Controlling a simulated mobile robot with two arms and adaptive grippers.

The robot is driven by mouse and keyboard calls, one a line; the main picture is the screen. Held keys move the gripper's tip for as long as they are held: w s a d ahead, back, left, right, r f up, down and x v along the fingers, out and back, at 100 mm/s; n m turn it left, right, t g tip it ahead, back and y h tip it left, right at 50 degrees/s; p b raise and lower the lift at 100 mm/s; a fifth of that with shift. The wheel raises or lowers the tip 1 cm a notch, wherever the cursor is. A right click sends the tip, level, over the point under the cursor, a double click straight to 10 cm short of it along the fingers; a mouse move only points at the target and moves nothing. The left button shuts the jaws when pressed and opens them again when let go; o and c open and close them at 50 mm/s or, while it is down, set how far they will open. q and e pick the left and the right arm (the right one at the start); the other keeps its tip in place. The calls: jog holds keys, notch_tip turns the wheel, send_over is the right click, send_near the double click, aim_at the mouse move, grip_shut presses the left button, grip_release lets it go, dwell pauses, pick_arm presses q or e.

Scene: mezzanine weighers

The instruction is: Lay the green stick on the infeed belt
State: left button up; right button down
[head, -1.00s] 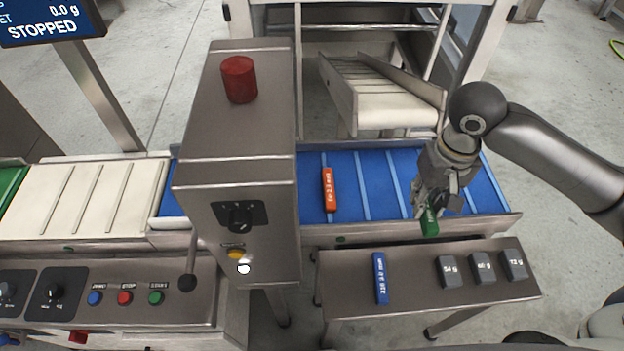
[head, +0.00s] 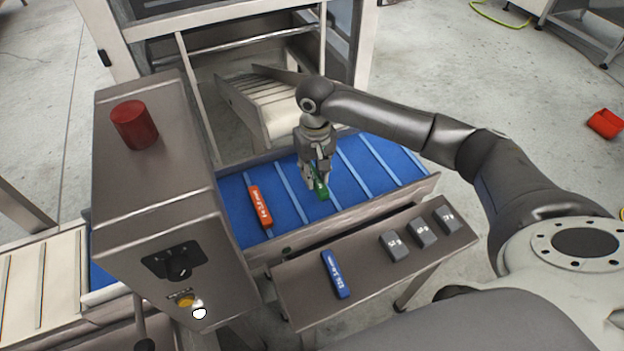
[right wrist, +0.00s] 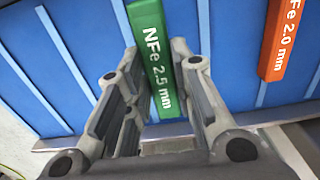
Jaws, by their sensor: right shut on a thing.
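The green stick (head: 321,187) is in my right gripper (head: 316,180), over the blue infeed belt (head: 358,181) in the head view. In the right wrist view the green stick (right wrist: 153,58), marked "NFe 2.5 mm", sits between the fingers of my right gripper (right wrist: 156,85), with the blue belt (right wrist: 80,50) behind it. I cannot tell whether the stick touches the belt. An orange stick (head: 260,207) lies on the belt to the left of the green one; it also shows in the right wrist view (right wrist: 281,40). My left gripper is out of view.
A blue stick (head: 336,274) and three grey blocks (head: 422,233) lie on the metal shelf (head: 300,297) in front of the belt. A steel housing with a red beacon (head: 134,125) stands at the left. The belt is bare right of the gripper.

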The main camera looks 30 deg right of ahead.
jog(key=shift+w+a+f, duration=0.15)
jog(key=shift+w+f, duration=0.25)
jog(key=shift+f, duration=1.6)
jog(key=shift+f, duration=0.1)
jog(key=c, duration=1.3)
grip_release()
jog(key=shift+o, duration=0.2)
notch_tip(320, 180, up, 12)
jog(key=shift+r, duration=0.15)
